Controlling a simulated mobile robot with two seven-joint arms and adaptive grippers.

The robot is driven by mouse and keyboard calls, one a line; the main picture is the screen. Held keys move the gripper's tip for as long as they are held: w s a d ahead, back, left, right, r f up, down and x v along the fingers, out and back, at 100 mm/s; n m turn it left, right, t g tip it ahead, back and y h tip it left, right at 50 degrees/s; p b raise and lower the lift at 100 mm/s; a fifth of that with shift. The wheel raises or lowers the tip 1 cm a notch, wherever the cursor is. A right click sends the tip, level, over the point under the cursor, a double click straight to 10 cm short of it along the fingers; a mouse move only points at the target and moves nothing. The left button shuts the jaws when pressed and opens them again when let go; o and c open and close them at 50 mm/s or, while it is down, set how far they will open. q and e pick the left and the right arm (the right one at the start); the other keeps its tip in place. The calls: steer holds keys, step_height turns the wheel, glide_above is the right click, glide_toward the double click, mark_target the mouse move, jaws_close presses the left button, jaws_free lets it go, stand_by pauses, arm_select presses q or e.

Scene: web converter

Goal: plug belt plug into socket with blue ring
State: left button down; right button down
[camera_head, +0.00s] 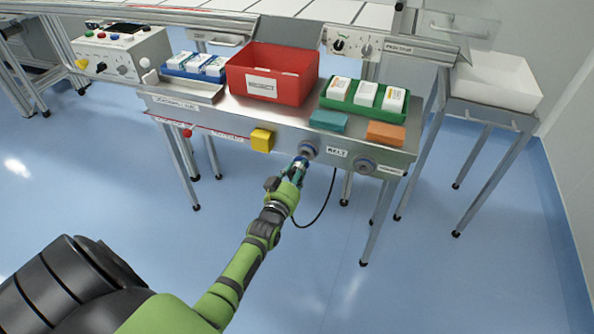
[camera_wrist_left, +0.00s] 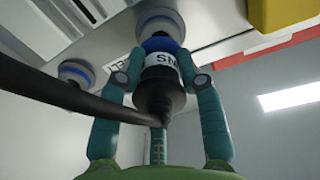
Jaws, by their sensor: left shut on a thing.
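My left gripper (camera_head: 300,166) is shut on the belt plug (camera_wrist_left: 162,62), a dark body with a white label, partly legible as "SM", and a blue band at its front. A black cable leaves its rear. The gripper holds the plug at the front socket (camera_head: 308,149) beside the "BELT" label (camera_head: 337,153). In the left wrist view this socket (camera_wrist_left: 160,17) is directly ahead of the plug, in line with it; whether the plug is seated or only touching cannot be told. A second socket (camera_head: 365,165) is to the right; it also shows in the left wrist view (camera_wrist_left: 76,73). My right gripper is not in view.
A yellow block (camera_head: 262,140) is on the panel left of the plug. Teal (camera_head: 328,120) and orange (camera_head: 385,133) blocks are above the sockets. A red reject bin (camera_head: 272,72) and green tray (camera_head: 351,103) stand on the bench. The floor in front is clear; the black cable (camera_head: 323,207) hangs below.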

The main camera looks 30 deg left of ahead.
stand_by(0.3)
arm_select(q)
steer(key=shift+w+a, duration=0.1)
steer(key=shift+w, duration=0.3)
stand_by(0.3)
steer(key=shift+b+x, duration=0.75)
steer(key=shift+x, duration=0.4)
steer(key=shift+w+r, duration=0.1)
steer(key=shift+w, duration=0.1)
stand_by(0.5)
steer(key=c, duration=0.7)
jaws_free()
